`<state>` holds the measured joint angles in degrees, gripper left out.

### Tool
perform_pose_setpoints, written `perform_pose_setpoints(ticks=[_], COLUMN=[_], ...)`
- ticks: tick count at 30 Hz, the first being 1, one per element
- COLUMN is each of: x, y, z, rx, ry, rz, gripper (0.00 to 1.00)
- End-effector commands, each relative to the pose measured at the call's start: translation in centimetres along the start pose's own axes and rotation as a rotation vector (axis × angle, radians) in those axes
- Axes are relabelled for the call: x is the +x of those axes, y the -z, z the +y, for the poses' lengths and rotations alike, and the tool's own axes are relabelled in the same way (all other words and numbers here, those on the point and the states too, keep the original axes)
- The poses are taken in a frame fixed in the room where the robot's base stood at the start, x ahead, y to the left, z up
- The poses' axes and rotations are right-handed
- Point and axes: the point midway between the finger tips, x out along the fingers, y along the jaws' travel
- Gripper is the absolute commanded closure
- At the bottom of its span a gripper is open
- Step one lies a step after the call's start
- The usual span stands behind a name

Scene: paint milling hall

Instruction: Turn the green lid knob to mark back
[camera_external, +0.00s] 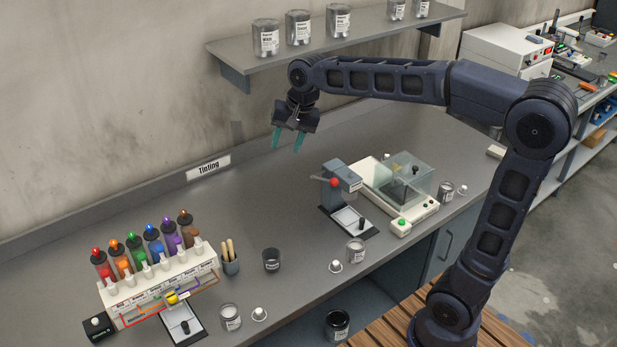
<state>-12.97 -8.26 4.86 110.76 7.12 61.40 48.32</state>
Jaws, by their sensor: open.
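The green lid knob (133,237) tops the third bottle from the left, between the orange and blue ones. Its marks and the way it points are too small to tell. My gripper (287,143) is open and empty, with its teal fingers pointing down. It is high above the back of the bench, up and right of the green knob and well apart from it.
The wall shelf (350,53) with several cans runs close above my gripper. A cup of wooden sticks (230,264) stands right of the dispenser. A red-knobbed press (340,186) and a clear-covered machine (397,185) stand at the right.

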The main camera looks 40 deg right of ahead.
Motion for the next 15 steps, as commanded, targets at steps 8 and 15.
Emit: perform_pose_setpoints(ticks=[8, 15], x=[3.5, 7.4], y=[0.7, 0.0], z=[-9.8, -17.8], rx=[0.173, 0.328], ry=[0.0, -0.017], rz=[-0.086, -0.162], gripper=[0.58, 0.58])
